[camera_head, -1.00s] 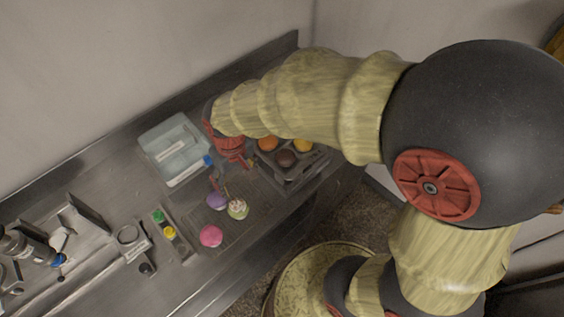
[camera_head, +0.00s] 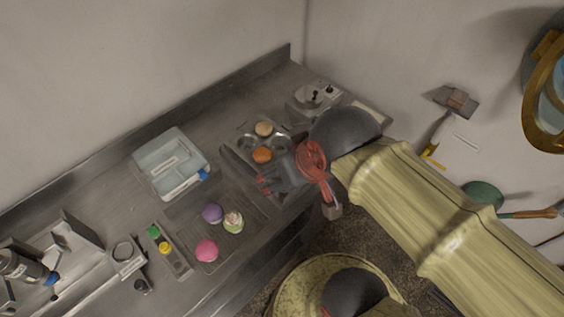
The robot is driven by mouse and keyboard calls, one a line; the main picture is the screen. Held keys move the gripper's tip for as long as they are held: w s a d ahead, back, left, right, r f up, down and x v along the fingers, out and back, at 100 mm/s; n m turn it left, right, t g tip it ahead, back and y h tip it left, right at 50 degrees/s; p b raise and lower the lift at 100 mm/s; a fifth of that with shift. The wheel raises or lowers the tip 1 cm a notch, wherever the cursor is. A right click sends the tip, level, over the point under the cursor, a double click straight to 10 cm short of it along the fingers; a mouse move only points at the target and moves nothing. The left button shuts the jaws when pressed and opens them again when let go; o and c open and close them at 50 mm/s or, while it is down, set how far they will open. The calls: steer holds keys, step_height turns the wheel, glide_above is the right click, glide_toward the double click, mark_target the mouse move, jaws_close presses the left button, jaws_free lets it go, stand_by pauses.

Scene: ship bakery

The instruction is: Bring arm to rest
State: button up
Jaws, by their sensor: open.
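My gripper (camera_head: 264,184) is in the camera_head view, low over the right part of the counter, between the muffin tin and the wire rack. It is open, and I see nothing held in it. My folded arm partly covers it, so its fingertips are not clear. My arm comes in from the right, with its dark rounded joint in front of the counter's right part.
A wire rack (camera_head: 243,249) bears a purple cupcake (camera_head: 212,213), a pink one (camera_head: 207,250) and a decorated pale one (camera_head: 233,222). Behind are a muffin tin (camera_head: 246,131), a clear container (camera_head: 150,150) and a grey appliance (camera_head: 315,97). Tools hang on the right wall.

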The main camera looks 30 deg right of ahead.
step_height(320, 180, down, 10)
steer(key=b, duration=1)
steer(key=shift+f, duration=0.25)
